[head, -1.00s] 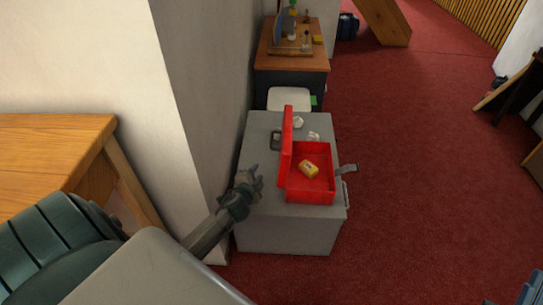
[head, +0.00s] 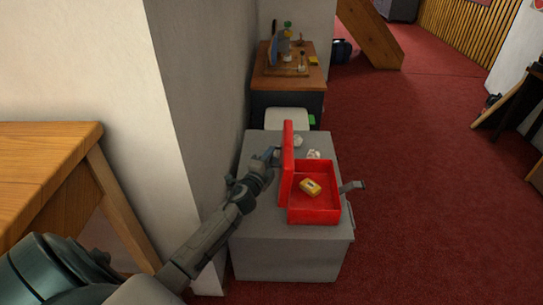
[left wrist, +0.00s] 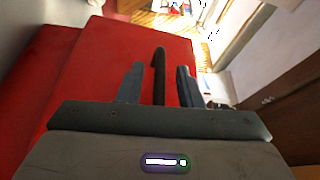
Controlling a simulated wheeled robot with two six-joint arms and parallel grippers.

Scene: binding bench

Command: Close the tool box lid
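The red tool box (head: 314,215) sits on a grey cabinet, its tray open to the right. Its red lid (head: 287,165) stands upright on the tray's left side. My left gripper (head: 271,154) is just left of the lid, by its outer face; whether it touches cannot be told. In the left wrist view, the red lid (left wrist: 70,75) fills much of the left and centre. The left gripper's fingers (left wrist: 158,85) are apart there, with a dark bar (left wrist: 158,72) showing between them and gaps on both sides.
A yellow item (head: 310,187) lies in the tray. Crumpled white pieces (head: 313,154) lie on the grey cabinet (head: 285,260) behind the box. A grey wall (head: 215,110) stands close on the left. Red carpet (head: 430,190) is clear on the right.

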